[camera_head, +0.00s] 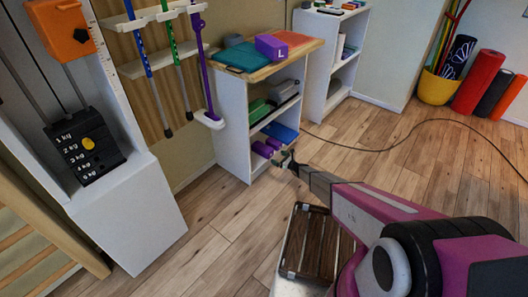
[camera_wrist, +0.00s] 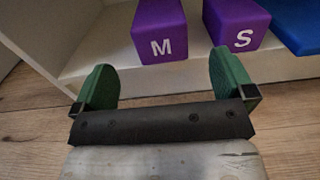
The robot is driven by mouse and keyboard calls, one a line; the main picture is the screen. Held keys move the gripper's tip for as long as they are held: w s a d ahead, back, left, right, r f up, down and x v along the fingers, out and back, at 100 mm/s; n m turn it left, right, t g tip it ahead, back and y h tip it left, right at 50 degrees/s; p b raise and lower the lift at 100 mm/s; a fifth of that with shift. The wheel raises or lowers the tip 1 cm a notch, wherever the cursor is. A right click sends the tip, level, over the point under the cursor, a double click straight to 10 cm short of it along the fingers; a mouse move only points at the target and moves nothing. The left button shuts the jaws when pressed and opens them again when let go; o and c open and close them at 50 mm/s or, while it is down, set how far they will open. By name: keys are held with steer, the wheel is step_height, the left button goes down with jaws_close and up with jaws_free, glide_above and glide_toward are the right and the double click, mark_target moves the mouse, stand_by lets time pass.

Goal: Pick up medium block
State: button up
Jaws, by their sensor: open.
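The medium block is purple with a white letter M (camera_wrist: 161,30). It sits on the lowest white shelf, in the upper middle of the wrist view, between the lines of my two fingers but beyond their tips. My gripper (camera_wrist: 165,75) is open and empty, its green pads apart. In the head view my gripper (camera_head: 285,158) is in front of the shelf unit's bottom opening, close to purple blocks (camera_head: 263,149) there. Which of those is the M block cannot be read in that view.
A purple S block (camera_wrist: 237,22) stands right of the M block, with a blue item (camera_wrist: 297,22) beyond it. The white shelf edge (camera_wrist: 200,78) runs across below them. A purple L block (camera_head: 271,48) lies on the unit's top. A wooden stool (camera_head: 318,245) stands near my arm.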

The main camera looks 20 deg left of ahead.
mark_target(271, 153)
steer(key=x, duration=0.9)
steer(key=shift+a, duration=0.2)
steer(key=c, duration=1)
